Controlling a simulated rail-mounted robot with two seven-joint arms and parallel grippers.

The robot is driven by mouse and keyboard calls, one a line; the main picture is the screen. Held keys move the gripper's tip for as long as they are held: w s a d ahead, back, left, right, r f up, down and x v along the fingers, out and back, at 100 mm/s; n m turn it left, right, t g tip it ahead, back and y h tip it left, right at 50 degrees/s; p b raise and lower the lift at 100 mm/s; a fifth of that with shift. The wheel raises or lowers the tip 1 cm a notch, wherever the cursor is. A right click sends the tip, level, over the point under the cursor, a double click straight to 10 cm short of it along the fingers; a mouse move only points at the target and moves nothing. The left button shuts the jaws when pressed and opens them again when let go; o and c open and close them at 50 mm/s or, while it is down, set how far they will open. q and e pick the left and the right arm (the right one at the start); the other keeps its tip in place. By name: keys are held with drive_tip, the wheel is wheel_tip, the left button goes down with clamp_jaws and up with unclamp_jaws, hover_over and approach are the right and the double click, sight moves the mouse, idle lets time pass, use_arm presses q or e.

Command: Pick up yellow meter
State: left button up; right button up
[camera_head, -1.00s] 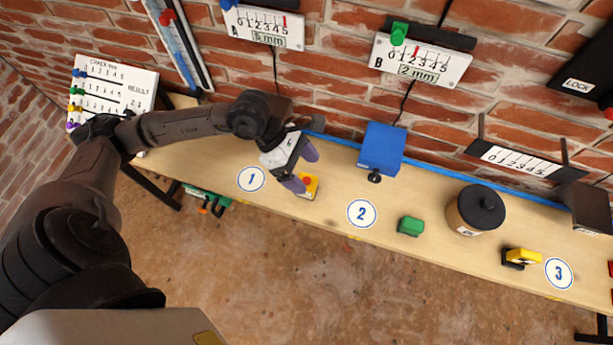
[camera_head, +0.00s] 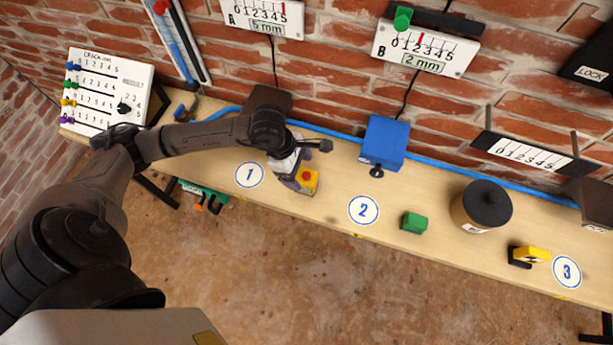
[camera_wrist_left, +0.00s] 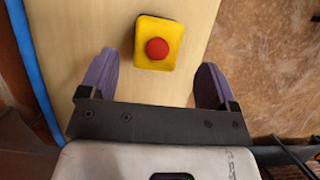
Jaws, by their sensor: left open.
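A yellow block with a dark base and a dark mark on its face (camera_head: 528,255) lies on the bench near the round 3 label; it looks like the yellow meter. A yellow box with a red button (camera_head: 307,181) stands between labels 1 and 2. My left gripper (camera_head: 297,176) is right beside this box, partly covering it. In the left wrist view, the box (camera_wrist_left: 164,60) lies just ahead of and between the spread purple fingers of my left gripper (camera_wrist_left: 157,76). The fingers are open and apart from the box. My right gripper is not in view.
On the wooden bench (camera_head: 330,205) are a blue box (camera_head: 383,143), a green block (camera_head: 413,222) and a dark-lidded canister (camera_head: 482,207). Brick wall with scale panels A (camera_head: 262,17) and B (camera_head: 425,48) rises behind. A blue cable runs along the bench back.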

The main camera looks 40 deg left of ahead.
sight(304, 174)
use_arm(q)
drive_tip(key=shift+x, duration=2.6)
drive_tip(key=shift+w+a, duration=0.1)
drive_tip(key=shift+w, duration=0.05)
drive_tip(key=c, duration=1.1)
drive_tip(key=shift+c, duration=0.5)
drive_tip(key=shift+r, duration=0.2)
